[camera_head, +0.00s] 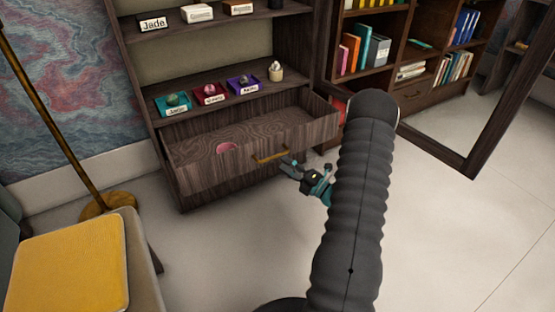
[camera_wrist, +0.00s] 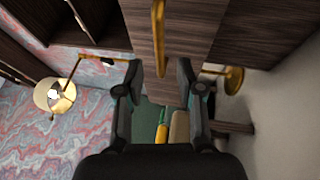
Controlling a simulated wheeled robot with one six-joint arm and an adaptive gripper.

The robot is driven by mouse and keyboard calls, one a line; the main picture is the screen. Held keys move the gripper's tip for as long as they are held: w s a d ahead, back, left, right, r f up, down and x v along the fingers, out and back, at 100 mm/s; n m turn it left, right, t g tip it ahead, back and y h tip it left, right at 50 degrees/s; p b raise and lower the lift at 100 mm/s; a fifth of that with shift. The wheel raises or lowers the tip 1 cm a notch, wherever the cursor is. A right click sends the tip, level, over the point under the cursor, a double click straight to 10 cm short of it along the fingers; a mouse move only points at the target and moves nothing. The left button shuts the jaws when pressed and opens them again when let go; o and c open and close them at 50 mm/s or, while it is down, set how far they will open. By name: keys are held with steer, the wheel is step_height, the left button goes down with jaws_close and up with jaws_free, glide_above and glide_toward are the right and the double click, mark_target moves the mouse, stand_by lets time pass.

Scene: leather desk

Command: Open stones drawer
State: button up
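The wooden drawer (camera_head: 215,176) at the bottom of the dark shelf unit stands pulled out, its inside showing from above. A pink rounded thing (camera_head: 226,147) lies in it, partly hidden by the drawer front. The brass bar handle (camera_head: 271,156) is on the drawer front; it also shows in the wrist view (camera_wrist: 158,38). My gripper (camera_head: 290,166) is at the right end of the handle. In the wrist view, my gripper (camera_wrist: 160,72) has its fingers apart, with the handle's near end between or just ahead of the tips. I see no clear finger contact.
A brass floor lamp (camera_head: 62,110) and a chair with a yellow cushion (camera_head: 70,265) are at left. Bare floor (camera_head: 225,245) lies before the drawer.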

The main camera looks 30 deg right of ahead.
steer(key=v, duration=0.6)
steer(key=shift+s, duration=0.2)
steer(key=shift+d, duration=0.1)
